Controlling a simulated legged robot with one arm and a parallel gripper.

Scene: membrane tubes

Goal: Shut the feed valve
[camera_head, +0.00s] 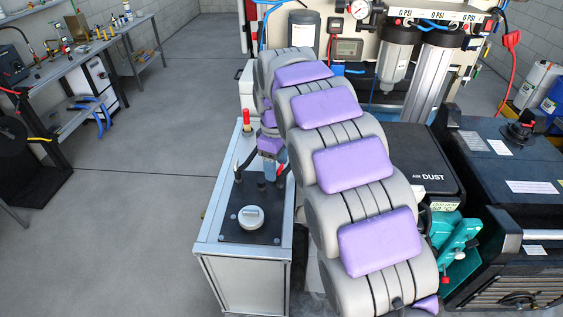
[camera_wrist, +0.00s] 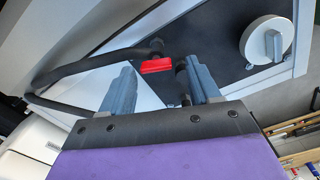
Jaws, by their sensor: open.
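A red handle (camera_wrist: 156,65) on a black fitting, which looks like the feed valve, shows between and beyond my finger tips in the wrist view. A bit of red (camera_head: 282,163) beside my fingers in the head view may be the same handle. My gripper (camera_wrist: 160,74) is open, its two blue-grey fingers apart with nothing held between them. In the head view my gripper (camera_head: 269,172) points down over the black panel (camera_head: 235,197) of the cabinet, partly hidden by my arm. I cannot tell whether a finger touches the handle.
A white round knob (camera_head: 251,218) with a grey pointer (camera_wrist: 273,44) sits on the panel's near end. A red-topped post (camera_head: 246,120) stands at the far end. Black hose (camera_wrist: 85,62) runs to the handle's fitting.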

